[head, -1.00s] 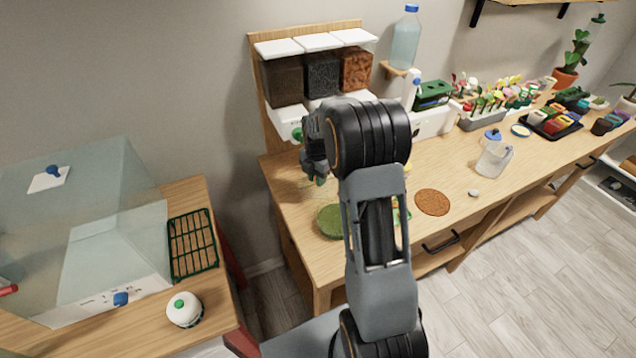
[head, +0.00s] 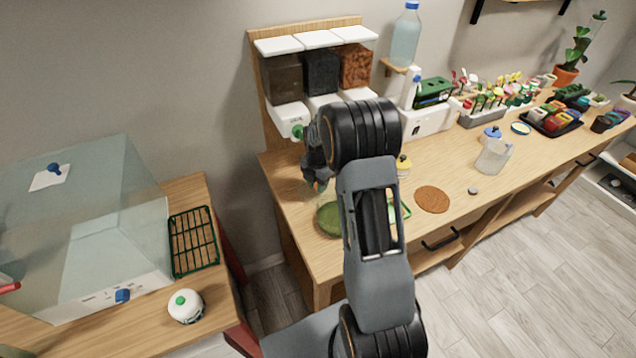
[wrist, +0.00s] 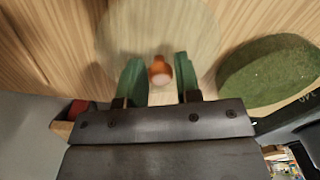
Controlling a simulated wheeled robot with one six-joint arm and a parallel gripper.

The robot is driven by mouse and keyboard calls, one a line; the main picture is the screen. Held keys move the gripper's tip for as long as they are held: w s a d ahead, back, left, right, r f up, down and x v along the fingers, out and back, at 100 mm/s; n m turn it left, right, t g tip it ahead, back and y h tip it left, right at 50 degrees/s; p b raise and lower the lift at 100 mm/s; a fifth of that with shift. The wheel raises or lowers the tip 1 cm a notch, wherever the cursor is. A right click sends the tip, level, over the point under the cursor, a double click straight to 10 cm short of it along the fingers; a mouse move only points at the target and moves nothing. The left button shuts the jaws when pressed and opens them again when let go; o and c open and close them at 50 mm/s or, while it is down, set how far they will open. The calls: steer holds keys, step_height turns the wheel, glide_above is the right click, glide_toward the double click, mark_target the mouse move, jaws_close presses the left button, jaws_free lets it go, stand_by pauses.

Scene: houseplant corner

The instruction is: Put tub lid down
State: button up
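The tub lid (wrist: 160,30) is a pale see-through disc with an orange knob (wrist: 160,70) in the wrist view. My gripper (wrist: 160,76) has its green fingertips on either side of this knob, and they look closed on it. In the head view my gripper (head: 318,185) points down over the left end of the long bench, and the lid is hard to make out there. A round mossy green piece (wrist: 270,72) lies to the right of the lid in the wrist view. I cannot tell whether the lid touches the wood.
The green piece also shows in the head view (head: 328,219), near the bench's front edge. A yellow-capped bottle (head: 403,166), a brown round mat (head: 432,199) and a clear jug (head: 493,157) stand or lie to the right. Dispensers (head: 322,76) rise behind my gripper.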

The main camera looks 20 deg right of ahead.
steer(key=o, duration=0.3)
steer(key=shift+r, duration=0.1)
steer(key=s+a+r+m+t, duration=0.1)
steer(key=s+a+r+m, duration=0.15)
steer(key=r, duration=0.55)
steer(key=s+a+r+m, duration=0.1)
steer(key=s+r+m, duration=0.15)
steer(key=r, duration=0.65)
steer(key=s+a+m+t, duration=0.1)
steer(key=s+a+m, duration=0.2)
steer(key=s+m, duration=0.5)
steer(key=s+a+m+t, duration=0.2)
steer(key=s+a+m, duration=0.2)
steer(key=s+m, duration=0.4)
steer(key=shift+s+r+m, duration=0.3)
steer(key=shift+r+m, duration=0.05)
steer(key=shift+m, duration=0.35)
